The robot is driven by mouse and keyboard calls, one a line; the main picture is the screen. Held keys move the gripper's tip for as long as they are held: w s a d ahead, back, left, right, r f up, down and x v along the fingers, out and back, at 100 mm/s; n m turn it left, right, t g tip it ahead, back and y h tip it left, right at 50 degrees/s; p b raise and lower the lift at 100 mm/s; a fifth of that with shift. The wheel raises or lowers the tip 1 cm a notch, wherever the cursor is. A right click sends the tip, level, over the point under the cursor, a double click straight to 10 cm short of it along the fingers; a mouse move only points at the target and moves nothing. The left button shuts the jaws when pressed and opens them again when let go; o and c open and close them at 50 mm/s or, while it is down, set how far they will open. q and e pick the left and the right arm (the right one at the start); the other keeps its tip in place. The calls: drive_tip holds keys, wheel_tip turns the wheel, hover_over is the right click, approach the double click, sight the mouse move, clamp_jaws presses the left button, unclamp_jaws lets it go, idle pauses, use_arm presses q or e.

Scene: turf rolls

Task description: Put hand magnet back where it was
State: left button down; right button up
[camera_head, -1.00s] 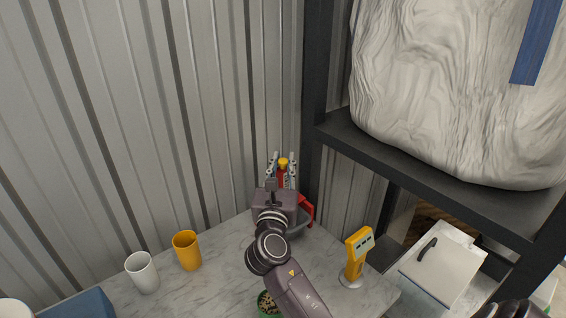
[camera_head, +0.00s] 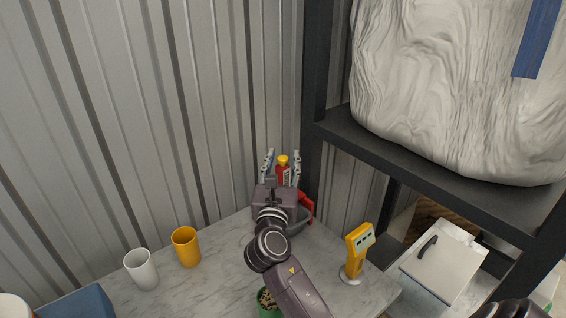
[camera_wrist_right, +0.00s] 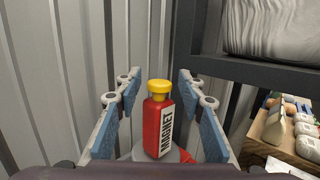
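The hand magnet (camera_wrist_right: 157,125) is a red block with a yellow knob on top and a white label reading MAGNET. It stands upright between the fingers of my right gripper (camera_wrist_right: 158,112), with a gap on both sides. In the head view the magnet (camera_head: 283,172) shows between the spread fingertips of the right gripper (camera_head: 281,160), near the corrugated wall. The right gripper is open. The magnet's foot is partly hidden; a grey surface shows around it in the wrist view.
A red-handled grey object (camera_head: 306,209) lies beside the right gripper on the marble-look counter (camera_head: 220,262). A yellow device on a stand (camera_head: 357,250), an orange cup (camera_head: 186,247) and a white cup (camera_head: 141,268) stand nearby. A dark shelf (camera_head: 430,172) bearing a white sack rises at right.

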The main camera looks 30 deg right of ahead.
drive_tip(key=b+v, duration=0.1)
drive_tip(key=v, duration=0.6)
drive_tip(key=shift+s+a+f, duration=0.15)
drive_tip(key=shift+a+f, duration=0.2)
drive_tip(key=shift+a, duration=0.05)
